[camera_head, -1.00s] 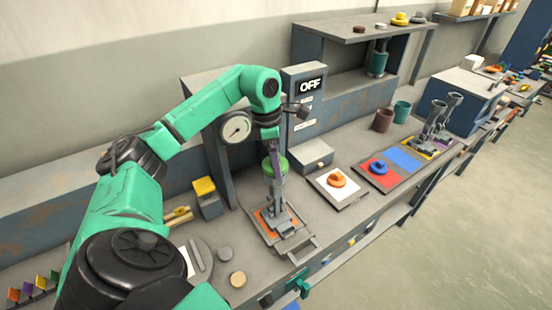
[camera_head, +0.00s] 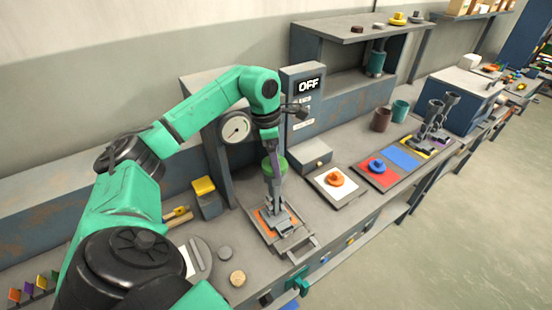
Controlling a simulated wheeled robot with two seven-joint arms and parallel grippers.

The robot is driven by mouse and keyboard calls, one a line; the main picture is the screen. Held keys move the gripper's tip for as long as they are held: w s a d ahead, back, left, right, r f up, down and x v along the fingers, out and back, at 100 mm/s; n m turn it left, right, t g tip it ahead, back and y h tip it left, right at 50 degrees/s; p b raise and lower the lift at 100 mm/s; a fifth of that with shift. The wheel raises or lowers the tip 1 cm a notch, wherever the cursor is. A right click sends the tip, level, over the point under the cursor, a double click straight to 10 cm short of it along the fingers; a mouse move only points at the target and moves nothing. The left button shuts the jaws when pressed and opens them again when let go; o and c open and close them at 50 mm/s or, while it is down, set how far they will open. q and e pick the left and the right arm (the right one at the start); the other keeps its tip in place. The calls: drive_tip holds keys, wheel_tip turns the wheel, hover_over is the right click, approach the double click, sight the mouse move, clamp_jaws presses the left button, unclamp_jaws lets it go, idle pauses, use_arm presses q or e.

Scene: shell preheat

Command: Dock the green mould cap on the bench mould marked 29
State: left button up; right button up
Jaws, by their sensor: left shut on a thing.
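The green mould cap (camera_head: 280,166) is a round piece held in my left gripper (camera_head: 272,163), whose jaws are shut on it, partly hidden by the wrist. The cap is directly above or at the top of a grey upright mould (camera_head: 276,210), which stands on an orange patch in a metal tray (camera_head: 300,243). I cannot tell whether cap and mould touch. Two similar grey moulds, a left one (camera_head: 432,113) and a right one (camera_head: 449,106), stand farther right on the bench. No number 29 is readable on any of them. My right gripper is not in view.
An orange cap (camera_head: 335,179) sits on a white square and a blue cap (camera_head: 376,165) on a red one. A dial gauge (camera_head: 236,129) and an OFF display (camera_head: 307,85) stand behind. Brown (camera_head: 382,118) and teal (camera_head: 400,110) cups are farther back.

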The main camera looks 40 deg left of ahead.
use_arm(q)
drive_tip(key=shift+f+b, duration=0.45)
drive_tip(key=shift+f, duration=0.2)
drive_tip(key=o, duration=1.1)
drive_tip(key=shift+c, duration=0.2)
drive_tip(key=r+p, duration=0.6)
drive_tip(key=r, duration=0.1)
drive_tip(key=s+a+r+p, duration=0.1)
drive_tip(key=r+p, duration=0.1)
drive_tip(key=r, duration=0.2)
drive_tip(key=shift+a+r+p, duration=0.1)
drive_tip(key=shift+p, duration=0.3)
